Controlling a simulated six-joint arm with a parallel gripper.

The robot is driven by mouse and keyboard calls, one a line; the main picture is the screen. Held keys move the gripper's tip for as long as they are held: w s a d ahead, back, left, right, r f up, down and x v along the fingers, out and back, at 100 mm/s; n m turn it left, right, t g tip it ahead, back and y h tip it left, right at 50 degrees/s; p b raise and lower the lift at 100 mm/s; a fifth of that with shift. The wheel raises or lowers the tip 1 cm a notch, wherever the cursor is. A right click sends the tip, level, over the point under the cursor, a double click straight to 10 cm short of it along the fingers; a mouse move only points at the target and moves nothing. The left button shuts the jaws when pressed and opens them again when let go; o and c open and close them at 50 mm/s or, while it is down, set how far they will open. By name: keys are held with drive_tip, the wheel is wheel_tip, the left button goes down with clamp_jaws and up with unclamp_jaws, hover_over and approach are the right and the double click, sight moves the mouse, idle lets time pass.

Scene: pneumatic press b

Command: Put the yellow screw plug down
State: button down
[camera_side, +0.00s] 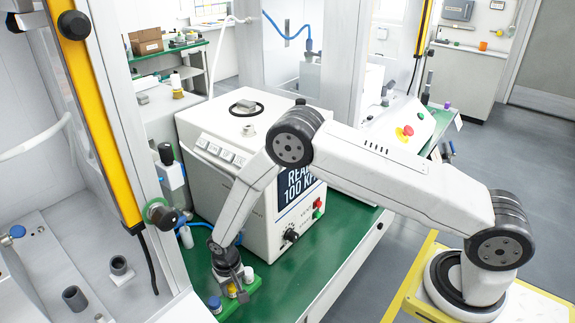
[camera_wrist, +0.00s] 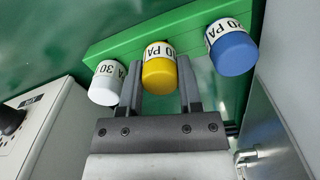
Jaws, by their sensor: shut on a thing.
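The yellow screw plug (camera_wrist: 158,76) has a white label band with black print. My gripper (camera_wrist: 159,64) is shut on it, one finger on each side. In the side view the yellow plug (camera_side: 232,291) shows small below my gripper, partly hidden by it. The plug is at the green rack (camera_wrist: 115,50), in line between a white plug (camera_wrist: 106,84) on the left and a blue plug (camera_wrist: 232,52) on the right. I cannot tell whether its lower end is seated in the rack or just above it.
The white plug stands close to my left finger. A white press unit (camera_side: 250,180) with a display stands behind the rack on the green bench (camera_side: 325,255). A grey frame post (camera_side: 165,240) is close on the left. The bench to the right is clear.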

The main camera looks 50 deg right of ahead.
sight(232, 285)
drive_tip(key=shift+c, duration=1.4)
unclamp_jaws()
drive_tip(key=shift+f, duration=0.1)
drive_tip(key=shift+r, duration=0.2)
wheel_tip(232, 285, up, 12)
